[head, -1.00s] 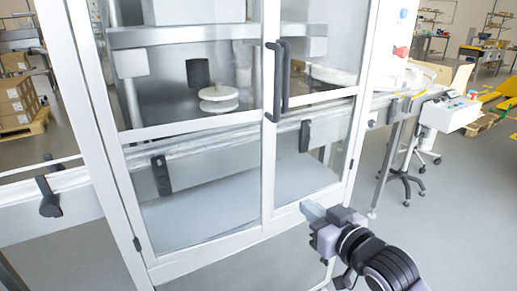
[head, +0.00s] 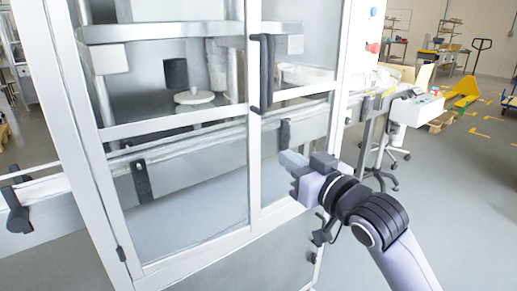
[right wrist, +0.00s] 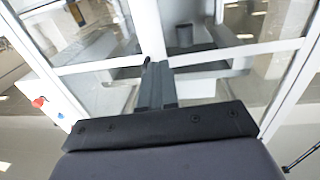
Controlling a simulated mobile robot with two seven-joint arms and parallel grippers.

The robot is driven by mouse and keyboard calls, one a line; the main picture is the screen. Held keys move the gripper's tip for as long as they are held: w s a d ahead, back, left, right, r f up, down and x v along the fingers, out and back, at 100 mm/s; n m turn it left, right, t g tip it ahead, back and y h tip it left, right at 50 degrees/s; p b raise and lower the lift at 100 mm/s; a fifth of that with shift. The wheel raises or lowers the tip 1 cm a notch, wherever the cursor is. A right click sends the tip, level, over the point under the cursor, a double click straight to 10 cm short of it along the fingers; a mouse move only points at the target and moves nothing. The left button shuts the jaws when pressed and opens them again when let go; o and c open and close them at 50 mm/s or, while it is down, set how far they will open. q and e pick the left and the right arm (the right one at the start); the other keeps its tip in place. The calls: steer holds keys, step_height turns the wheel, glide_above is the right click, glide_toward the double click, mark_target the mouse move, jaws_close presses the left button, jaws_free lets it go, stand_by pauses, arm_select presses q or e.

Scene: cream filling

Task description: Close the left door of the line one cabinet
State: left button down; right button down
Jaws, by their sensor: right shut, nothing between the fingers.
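The line one cabinet has two glazed doors in white frames. The left door (head: 176,128) looks flush or nearly flush with the cabinet front; I cannot tell whether it is fully closed. The right door (head: 297,95) stands beside it. Dark upright handles (head: 262,75) overlap at the middle seam. My right gripper (head: 293,160) is shut and empty, in front of the lower part of the right door, below and right of the handles. In the right wrist view its fingers (right wrist: 157,86) point at the glazed front near a frame upright; contact cannot be told. My left gripper is out of view.
A conveyor (head: 45,190) runs through the cabinet and comes out on both sides. The grey floor at the right is clear near my arm.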

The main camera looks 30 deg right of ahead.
steer(key=b, duration=0.3)
glide_toward(252, 133)
steer(key=w, duration=0.6)
steer(key=shift+w, duration=0.4)
